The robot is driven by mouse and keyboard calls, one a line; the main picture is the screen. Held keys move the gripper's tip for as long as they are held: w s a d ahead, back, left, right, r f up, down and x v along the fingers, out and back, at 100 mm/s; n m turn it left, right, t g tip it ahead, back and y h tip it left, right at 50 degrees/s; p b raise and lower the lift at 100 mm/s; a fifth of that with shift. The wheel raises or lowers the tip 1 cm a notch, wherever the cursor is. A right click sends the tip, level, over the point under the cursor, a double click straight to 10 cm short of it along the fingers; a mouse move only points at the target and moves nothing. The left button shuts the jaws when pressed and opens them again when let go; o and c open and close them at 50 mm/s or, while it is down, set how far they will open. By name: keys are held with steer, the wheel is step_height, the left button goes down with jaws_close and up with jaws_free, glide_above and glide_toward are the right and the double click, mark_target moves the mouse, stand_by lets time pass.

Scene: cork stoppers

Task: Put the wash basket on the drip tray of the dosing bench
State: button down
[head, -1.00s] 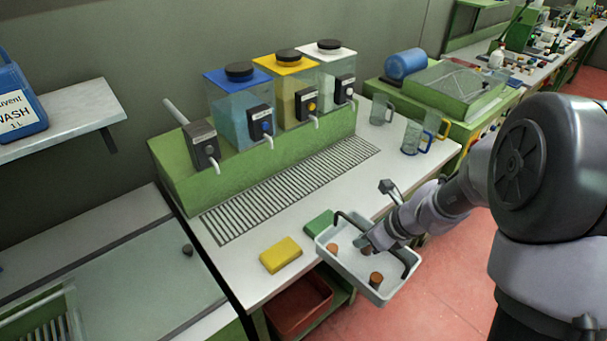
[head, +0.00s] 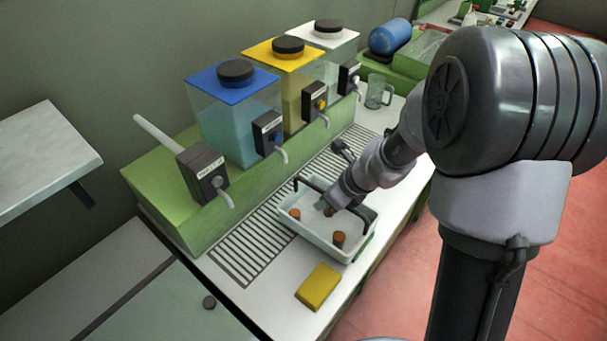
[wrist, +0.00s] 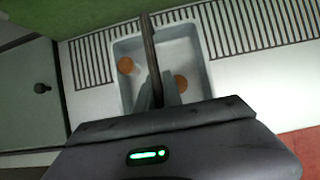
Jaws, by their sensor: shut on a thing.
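In the wrist view the handle runs between my fingers (wrist: 158,92), and the basket (wrist: 207,48) overlaps the slats. The drip tray (head: 245,258) is the long slatted grille at the foot of the green dosing bench (head: 170,190). The basket covers part of the grille and part of the white top in front. I cannot tell whether it touches them.
Taps hang over the grille's back edge, the nearest on a dark box (head: 203,172), others on the blue-lidded (head: 235,110), yellow-lidded (head: 290,75) and white-lidded tanks. A yellow sponge (head: 318,287) lies in front of the basket. A glass jug (head: 378,92) stands farther back.

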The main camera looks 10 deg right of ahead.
steer(key=shift+w+a, duration=0.15)
steer(key=shift+w, duration=0.15)
steer(key=w+d+f, duration=0.1)
steer(key=w, duration=0.4)
steer(key=w+d+f+b, duration=0.1)
steer(key=w+f, duration=0.1)
steer(key=w, duration=0.3)
steer(key=w+d+f, duration=0.1)
steer(key=w+f, duration=0.1)
steer(key=w, duration=0.3)
steer(key=shift+w+d+b, duration=0.1)
steer(key=shift+d+b, duration=0.15)
steer(key=shift+b, duration=0.05)
steer(key=shift+f, duration=0.1)
steer(key=c, duration=1.5)
jaws_free()
